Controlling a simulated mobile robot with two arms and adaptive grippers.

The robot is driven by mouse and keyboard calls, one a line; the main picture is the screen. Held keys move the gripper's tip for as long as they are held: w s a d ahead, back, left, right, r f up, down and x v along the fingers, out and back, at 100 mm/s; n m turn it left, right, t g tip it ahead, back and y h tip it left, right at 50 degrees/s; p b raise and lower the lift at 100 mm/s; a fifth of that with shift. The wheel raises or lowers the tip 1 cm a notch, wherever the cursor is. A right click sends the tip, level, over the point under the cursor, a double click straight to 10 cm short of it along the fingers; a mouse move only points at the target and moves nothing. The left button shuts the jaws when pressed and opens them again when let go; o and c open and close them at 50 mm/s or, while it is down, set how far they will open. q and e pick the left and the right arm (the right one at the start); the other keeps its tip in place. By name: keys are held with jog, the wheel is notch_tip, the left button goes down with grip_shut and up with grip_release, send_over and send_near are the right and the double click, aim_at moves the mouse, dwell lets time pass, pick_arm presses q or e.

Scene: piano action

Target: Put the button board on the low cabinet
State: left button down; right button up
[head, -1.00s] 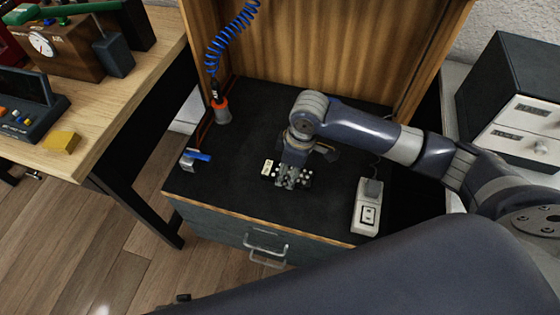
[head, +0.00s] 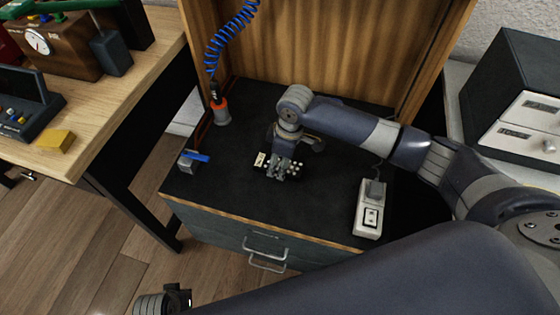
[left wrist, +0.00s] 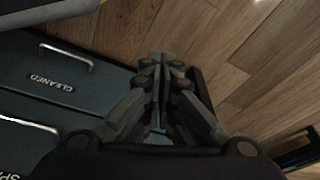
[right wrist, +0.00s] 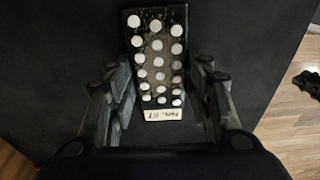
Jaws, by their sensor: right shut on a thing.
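The button board (head: 265,161) is a small dark board with rows of white round buttons and a paper label. It also shows in the right wrist view (right wrist: 158,60). My right gripper (head: 279,170) is shut on it, with a finger on each side in the right wrist view (right wrist: 166,85). The board is over the black top of the low cabinet (head: 225,180); I cannot tell whether it touches. My left gripper (head: 178,299) is at the bottom edge of the head view, off the cabinet. Its fingers come together, empty, in the left wrist view (left wrist: 160,65).
A white switch box (head: 369,212) stands at the cabinet's right front. A small blue-topped block (head: 190,161) is at the left edge, and an orange-collared tool (head: 221,112) on a blue coil is behind. Open black top lies between them.

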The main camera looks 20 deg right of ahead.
pick_arm(q)
jog(key=shift+f, duration=0.1)
pick_arm(e)
jog(key=shift+f, duration=0.1)
jog(key=o, duration=1.2)
pick_arm(q)
jog(key=shift+s+f, duration=0.1)
pick_arm(e)
jog(key=shift+r, duration=0.45)
pick_arm(q)
jog(key=s+f+p, duration=0.2)
jog(key=s+f, duration=0.2)
jog(key=f, duration=0.4)
jog(key=shift+s+a+g+p, duration=0.2)
jog(key=shift+a+g+p, duration=0.1)
jog(key=shift+p, duration=0.1)
pick_arm(e)
jog(key=r, duration=0.3)
jog(key=d+r, duration=0.1)
jog(key=r, duration=0.3)
jog(key=s+r, duration=0.1)
jog(key=r, duration=0.3)
jog(key=shift+d+r, duration=0.15)
jog(key=shift+d, duration=0.1)
